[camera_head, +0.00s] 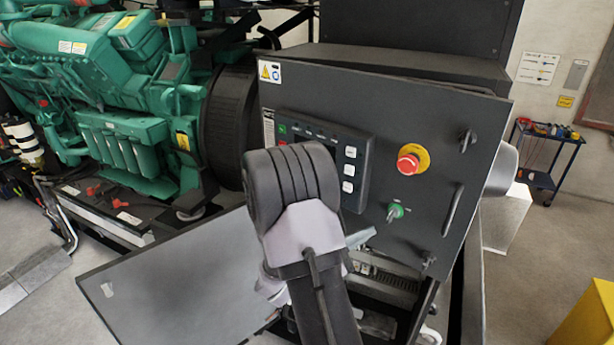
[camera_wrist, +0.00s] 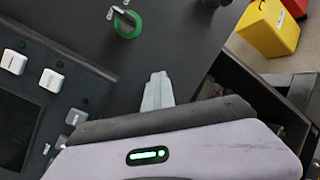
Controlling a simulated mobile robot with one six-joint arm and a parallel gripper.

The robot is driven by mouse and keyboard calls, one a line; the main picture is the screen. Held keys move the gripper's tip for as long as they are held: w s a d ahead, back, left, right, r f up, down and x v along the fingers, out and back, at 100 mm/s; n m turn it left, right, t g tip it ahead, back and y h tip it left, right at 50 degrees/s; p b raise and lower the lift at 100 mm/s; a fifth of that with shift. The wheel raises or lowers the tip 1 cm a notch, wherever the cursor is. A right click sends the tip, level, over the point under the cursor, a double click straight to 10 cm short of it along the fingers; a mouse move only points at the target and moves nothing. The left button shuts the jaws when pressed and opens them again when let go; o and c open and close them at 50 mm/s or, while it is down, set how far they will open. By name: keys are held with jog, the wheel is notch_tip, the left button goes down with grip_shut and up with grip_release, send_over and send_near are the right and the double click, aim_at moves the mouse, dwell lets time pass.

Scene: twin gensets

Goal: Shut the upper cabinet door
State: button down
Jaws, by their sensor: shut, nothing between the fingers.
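The upper cabinet door (camera_head: 400,120) is a dark grey panel with a control unit (camera_head: 350,170), a red emergency stop button (camera_head: 409,160), a green key switch (camera_head: 395,212) and a bar handle (camera_head: 452,210) near its right edge. It stands close to the cabinet, top edge slanting; whether it is fully flush I cannot tell. My gripper (camera_head: 362,238) is shut and empty in front of the door's lower part, below and left of the key switch. Its fingers also show in the wrist view (camera_wrist: 157,92), against the door (camera_wrist: 175,50); contact is unclear. My arm hides the door's lower left.
A lower grey door (camera_head: 190,285) stands swung out at lower left, beneath the upper door. A green engine (camera_head: 130,90) fills the left. A blue trolley (camera_head: 545,150) stands back right, and a yellow box (camera_head: 590,320) front right. Floor between them is clear.

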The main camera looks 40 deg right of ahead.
jog(key=shift+d+b, duration=1.6)
jog(key=shift+d, duration=2.75)
jog(key=w+a+b, duration=0.1)
jog(key=w+a, duration=0.1)
jog(key=a, duration=0.7)
